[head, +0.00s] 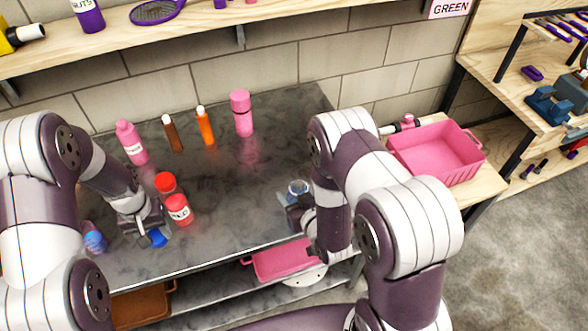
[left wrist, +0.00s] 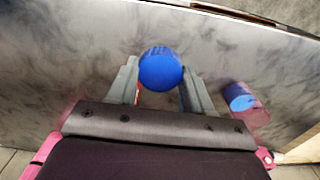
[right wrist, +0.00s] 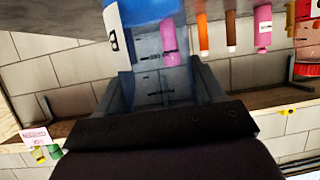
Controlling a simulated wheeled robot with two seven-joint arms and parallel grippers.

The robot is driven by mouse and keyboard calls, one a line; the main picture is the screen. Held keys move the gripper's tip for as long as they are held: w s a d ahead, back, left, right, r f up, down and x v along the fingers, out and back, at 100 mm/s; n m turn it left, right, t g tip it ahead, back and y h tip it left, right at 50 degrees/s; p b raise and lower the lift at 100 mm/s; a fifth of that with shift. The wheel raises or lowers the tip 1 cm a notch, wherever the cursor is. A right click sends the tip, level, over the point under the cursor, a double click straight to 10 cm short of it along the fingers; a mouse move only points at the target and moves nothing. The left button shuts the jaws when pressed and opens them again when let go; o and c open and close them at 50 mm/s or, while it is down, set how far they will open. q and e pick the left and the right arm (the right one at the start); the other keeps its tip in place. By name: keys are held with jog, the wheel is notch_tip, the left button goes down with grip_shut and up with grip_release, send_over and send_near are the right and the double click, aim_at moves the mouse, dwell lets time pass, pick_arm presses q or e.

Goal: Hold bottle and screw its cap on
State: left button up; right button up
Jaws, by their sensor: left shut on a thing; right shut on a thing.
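My left gripper (head: 150,228) is shut on a blue cap (head: 158,238) low over the left part of the grey table. In the left wrist view the round blue cap (left wrist: 160,68) sits between the fingertips. My right gripper (head: 297,203) is shut on a bottle (head: 298,187) near the table's right side, mostly hidden by my arm. In the right wrist view the bottle shows as a blue and white body with a dark letter (right wrist: 122,35). The cap and bottle are well apart. Whether the bottle stands on the table I cannot tell.
Pink, brown and orange bottles (head: 204,125) stand at the back. A pink bin (head: 435,152) is at the right. The table's middle is clear.

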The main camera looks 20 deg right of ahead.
jog(key=s+a+n+g+y, duration=0.1)
jog(key=a+n+g+y, duration=0.2)
jog(key=a, duration=0.9)
jog(key=n+y, duration=0.3)
jog(key=y, duration=0.1)
jog(key=shift+s+a+n, duration=0.3)
jog(key=shift+a+n, duration=0.05)
jog(key=shift+n, duration=0.05)
